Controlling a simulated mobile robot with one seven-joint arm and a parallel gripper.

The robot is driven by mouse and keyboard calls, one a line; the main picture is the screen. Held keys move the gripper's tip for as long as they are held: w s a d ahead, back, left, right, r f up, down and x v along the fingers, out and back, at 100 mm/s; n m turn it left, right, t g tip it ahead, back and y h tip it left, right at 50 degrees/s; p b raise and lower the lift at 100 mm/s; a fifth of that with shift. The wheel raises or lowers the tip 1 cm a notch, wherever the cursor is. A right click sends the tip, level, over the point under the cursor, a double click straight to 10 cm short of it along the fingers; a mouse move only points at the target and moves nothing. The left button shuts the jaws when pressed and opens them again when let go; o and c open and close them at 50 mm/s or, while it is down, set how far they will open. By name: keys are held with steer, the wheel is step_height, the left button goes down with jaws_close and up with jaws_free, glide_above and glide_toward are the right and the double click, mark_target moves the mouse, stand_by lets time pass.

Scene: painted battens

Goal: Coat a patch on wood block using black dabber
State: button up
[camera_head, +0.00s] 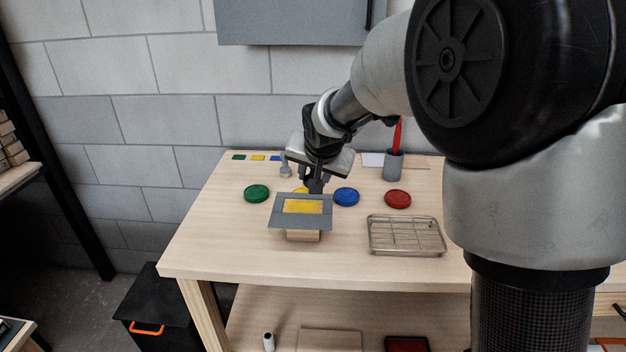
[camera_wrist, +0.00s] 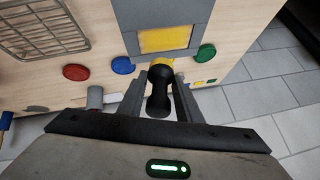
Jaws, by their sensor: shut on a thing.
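My gripper (camera_wrist: 160,90) is shut on the black dabber (camera_wrist: 158,100). It also shows in the head view (camera_head: 316,185), just behind the grey stencil plate (camera_head: 316,222). The dabber's head is over or at a yellow paint disc (camera_wrist: 160,71); I cannot tell whether they touch. The stencil lies on top of the pale wood block (camera_head: 303,236), with its edges overhanging. Yellow (camera_head: 303,206) fills the stencil's rectangular window, and this yellow area also shows in the wrist view (camera_wrist: 165,38). The block is mostly hidden under the stencil.
Green (camera_head: 257,193), blue (camera_head: 346,196) and red (camera_head: 398,199) discs stand in a row beside the yellow one. A wire rack (camera_head: 406,236) lies to the right. A grey cup (camera_head: 393,166) holds a red-handled tool. The table's front left is clear.

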steer(key=shift+r+p, duration=0.65)
steer(key=shift+r, duration=0.75)
